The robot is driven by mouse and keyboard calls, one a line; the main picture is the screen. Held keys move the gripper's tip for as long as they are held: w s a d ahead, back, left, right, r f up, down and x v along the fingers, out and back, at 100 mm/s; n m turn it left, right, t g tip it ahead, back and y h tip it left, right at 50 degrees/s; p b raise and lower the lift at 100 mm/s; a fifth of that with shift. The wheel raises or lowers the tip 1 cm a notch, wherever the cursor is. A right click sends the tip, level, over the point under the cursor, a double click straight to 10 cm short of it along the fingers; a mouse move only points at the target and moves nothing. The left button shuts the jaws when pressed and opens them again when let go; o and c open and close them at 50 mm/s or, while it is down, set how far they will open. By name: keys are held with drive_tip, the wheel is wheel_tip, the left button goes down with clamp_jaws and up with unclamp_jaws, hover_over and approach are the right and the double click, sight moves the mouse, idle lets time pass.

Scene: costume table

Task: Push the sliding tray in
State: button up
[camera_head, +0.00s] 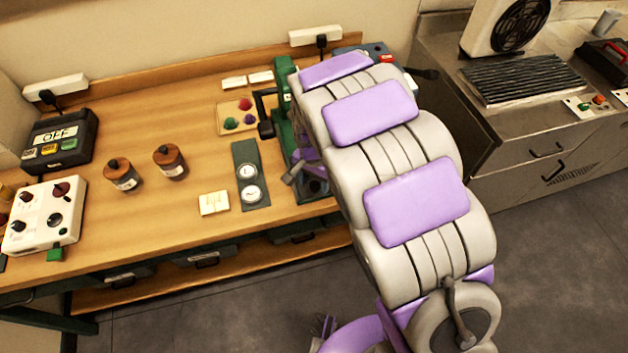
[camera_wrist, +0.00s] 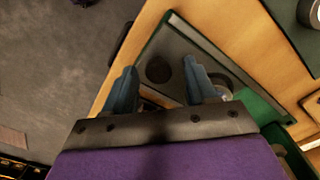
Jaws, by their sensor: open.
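In the wrist view, a grey metal plate (camera_wrist: 176,45) with a dark round spot lies in a green-edged base (camera_wrist: 235,62) on the wooden table. It looks like the sliding tray, but I cannot tell how far out it stands. My gripper (camera_wrist: 160,76) is open and empty, its two blue-grey fingers apart over the plate; contact cannot be judged. A round metal part shows partly behind the right finger. In the head view, a green machine (camera_head: 284,112) stands at the table's right end, and my arm hides much of it and its base.
A dark green panel with two dials (camera_head: 250,173), a note pad (camera_head: 214,203) and two brown jars (camera_head: 171,161) stand left of the machine. Drawers (camera_head: 200,257) sit under the table. A metal cabinet (camera_head: 540,150) stands to the right. Bare floor (camera_head: 560,270) lies in front.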

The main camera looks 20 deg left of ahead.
clamp_jaws()
idle(0.6)
